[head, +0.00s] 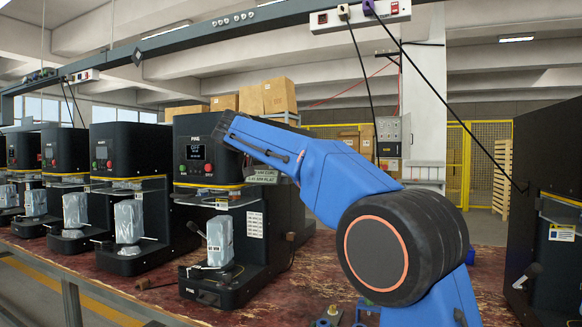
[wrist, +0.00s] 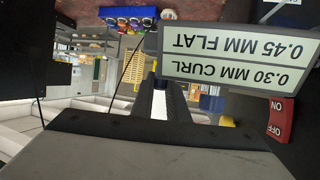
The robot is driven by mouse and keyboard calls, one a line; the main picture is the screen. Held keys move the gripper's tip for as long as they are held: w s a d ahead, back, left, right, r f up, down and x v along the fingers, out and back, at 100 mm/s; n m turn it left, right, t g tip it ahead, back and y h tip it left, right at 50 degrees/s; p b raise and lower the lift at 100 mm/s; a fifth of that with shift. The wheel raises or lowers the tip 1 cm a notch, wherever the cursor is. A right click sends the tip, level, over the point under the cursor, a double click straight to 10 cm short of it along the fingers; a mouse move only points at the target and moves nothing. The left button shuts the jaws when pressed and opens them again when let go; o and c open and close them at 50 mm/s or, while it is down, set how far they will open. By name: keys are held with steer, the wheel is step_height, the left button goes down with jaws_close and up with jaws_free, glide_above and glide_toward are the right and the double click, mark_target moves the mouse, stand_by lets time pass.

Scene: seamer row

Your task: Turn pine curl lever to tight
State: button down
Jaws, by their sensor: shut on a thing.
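The Pine seamer (head: 207,150) is the black machine left of centre in the head view, with a small lit display and red and green buttons. A can (head: 220,240) stands in its front opening. A white sign reading 0.30 MM CURL and 0.45 MM FLAT (wrist: 235,52) is upside down in the wrist view, right beside my fingers. My gripper (wrist: 166,92) is shut on the Pine curl lever, which is mostly hidden between the dark fingers. Its angle cannot be told. My blue arm hides the gripper in the head view.
A red ON/OFF switch (wrist: 278,118) sits by the sign. Several similar black seamers (head: 125,170) stand to the left, and another machine (head: 548,220) at the right edge. Boxes (head: 278,96) are stacked behind. The red worktop (head: 150,290) has small parts near the front.

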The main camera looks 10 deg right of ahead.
steer(key=c, duration=1.7)
jaws_free()
steer(key=v, duration=1.7)
steer(key=shift+s+a+r, duration=0.15)
